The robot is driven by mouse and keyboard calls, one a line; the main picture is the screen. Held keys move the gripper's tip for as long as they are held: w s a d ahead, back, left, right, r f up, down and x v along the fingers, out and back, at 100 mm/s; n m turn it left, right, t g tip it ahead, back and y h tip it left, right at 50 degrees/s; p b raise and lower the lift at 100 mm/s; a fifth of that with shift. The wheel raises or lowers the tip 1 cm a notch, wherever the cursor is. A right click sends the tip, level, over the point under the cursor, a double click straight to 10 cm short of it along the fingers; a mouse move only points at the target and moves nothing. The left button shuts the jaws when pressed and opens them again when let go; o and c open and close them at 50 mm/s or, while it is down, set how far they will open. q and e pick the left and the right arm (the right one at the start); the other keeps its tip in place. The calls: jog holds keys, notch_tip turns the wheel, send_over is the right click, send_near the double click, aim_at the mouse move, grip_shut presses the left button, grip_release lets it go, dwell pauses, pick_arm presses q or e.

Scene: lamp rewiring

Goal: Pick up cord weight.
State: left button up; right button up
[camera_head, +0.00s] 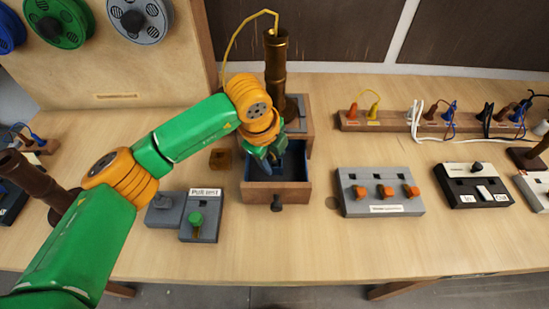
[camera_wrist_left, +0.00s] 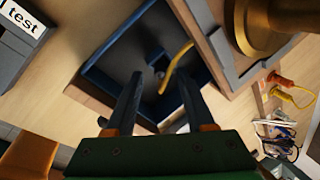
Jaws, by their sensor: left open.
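My left gripper (camera_head: 272,158) is open above the pulled-out drawer (camera_head: 276,191) of the wooden box under the brass lamp (camera_head: 275,65). In the left wrist view its two dark fingers (camera_wrist_left: 160,78) point into the drawer, apart and with nothing between their tips. A small dark piece (camera_wrist_left: 155,57) with a greyish round part shows inside the drawer, just beyond the fingertips; it may be the cord weight, but I cannot be sure. A yellow cord (camera_wrist_left: 177,65) shows beside it. In the head view the arm hides much of the drawer's inside. My right gripper is not in view.
A small brown block (camera_head: 221,159) lies left of the drawer. A grey test box (camera_head: 204,226) with a green knob stands front left. A grey box with orange switches (camera_head: 380,192) is to the right. A plug strip (camera_head: 395,121) runs behind it.

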pick_arm(q)
jog(key=shift+w+f, duration=0.1)
jog(key=shift+f, duration=0.15)
grip_shut()
